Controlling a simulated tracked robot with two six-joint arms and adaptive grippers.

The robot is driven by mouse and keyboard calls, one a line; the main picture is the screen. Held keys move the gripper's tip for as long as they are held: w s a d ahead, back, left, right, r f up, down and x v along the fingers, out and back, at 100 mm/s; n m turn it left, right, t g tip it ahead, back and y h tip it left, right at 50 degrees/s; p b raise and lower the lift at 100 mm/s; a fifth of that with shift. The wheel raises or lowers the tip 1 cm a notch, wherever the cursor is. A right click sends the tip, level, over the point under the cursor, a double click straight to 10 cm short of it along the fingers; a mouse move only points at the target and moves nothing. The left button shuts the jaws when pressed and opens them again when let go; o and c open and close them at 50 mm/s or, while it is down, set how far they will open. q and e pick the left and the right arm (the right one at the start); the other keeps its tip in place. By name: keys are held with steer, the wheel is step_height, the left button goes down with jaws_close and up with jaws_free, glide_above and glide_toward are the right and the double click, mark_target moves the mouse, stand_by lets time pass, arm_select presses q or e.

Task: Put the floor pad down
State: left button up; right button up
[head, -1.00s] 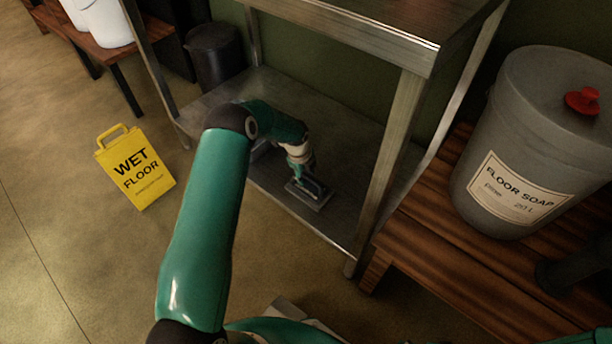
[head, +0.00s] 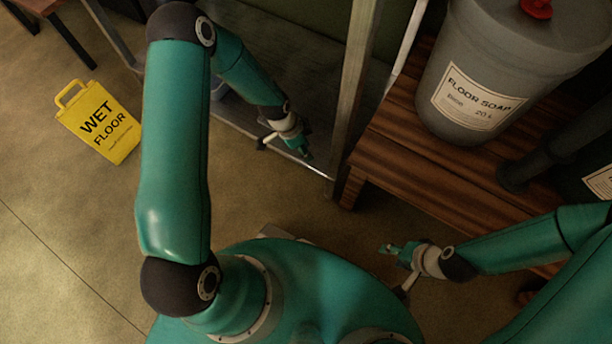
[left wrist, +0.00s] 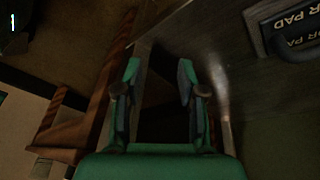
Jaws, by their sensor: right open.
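The floor pad (left wrist: 285,22) shows in part at the top right of the left wrist view, on the steel shelf (left wrist: 265,115). Part of its label is legible, and the picture edge cuts it off. In the head view I cannot make it out behind my left arm. My left gripper (left wrist: 158,75) is open and empty, apart from the pad. In the head view my left gripper (head: 303,148) is at the shelf's front edge. My right gripper (head: 390,250) is open and empty over the floor, right of my base.
A wooden bench (head: 400,165) holds a grey floor soap bucket (head: 470,85) right of the steel stand. A yellow wet floor sign (head: 98,122) is on the floor at left. The shelf's metal leg (head: 350,110) stands between shelf and bench.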

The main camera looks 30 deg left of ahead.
arm_select(q)
steer(key=s+d+n, duration=0.4)
steer(key=s+n, duration=0.1)
steer(key=s, duration=0.3)
steer(key=s+d+n+g, duration=0.1)
steer(key=s+d+n, duration=0.4)
steer(key=s, duration=0.3)
steer(key=shift+s+d+f+n+h, duration=0.2)
steer(key=shift+s+n+h, duration=0.2)
steer(key=shift+n, duration=0.4)
steer(key=shift+r, duration=0.1)
step_height(320, 180, up, 33)
steer(key=p, duration=3.3)
arm_select(e)
step_height(320, 180, up, 33)
arm_select(q)
steer(key=shift+w, duration=0.1)
steer(key=shift+o, duration=0.5)
arm_select(e)
steer(key=shift+c, duration=0.6)
